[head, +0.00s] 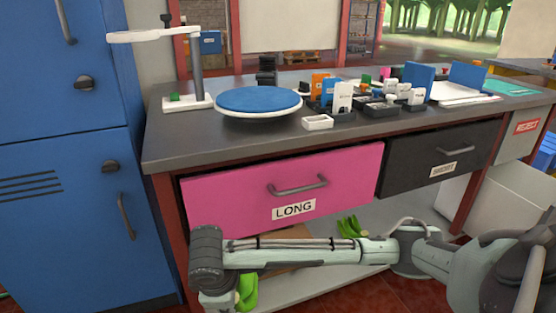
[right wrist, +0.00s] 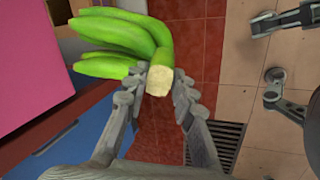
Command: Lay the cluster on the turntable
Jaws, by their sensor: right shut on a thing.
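The green banana cluster (right wrist: 125,37) hangs from my right gripper (right wrist: 158,92), whose fingers are shut on its pale cut stem (right wrist: 160,79). In the head view part of the cluster (head: 248,291) shows low at the front, below my right wrist; the fingers are hidden there. The turntable (head: 258,101), a round blue disc with a white rim, stands on the dark worktop and is empty. The cluster is well below and in front of it. My left gripper (right wrist: 265,62) shows at the right of the right wrist view, fingers apart and empty; it is outside the head view.
A white stand (head: 190,102) with an overhanging arm is left of the turntable. Trays and small boxes (head: 342,97) crowd its right. The pink LONG drawer (head: 285,187) is under the worktop's edge. Another green bunch (head: 352,227) lies on the lower shelf. A blue cabinet (head: 60,200) stands left.

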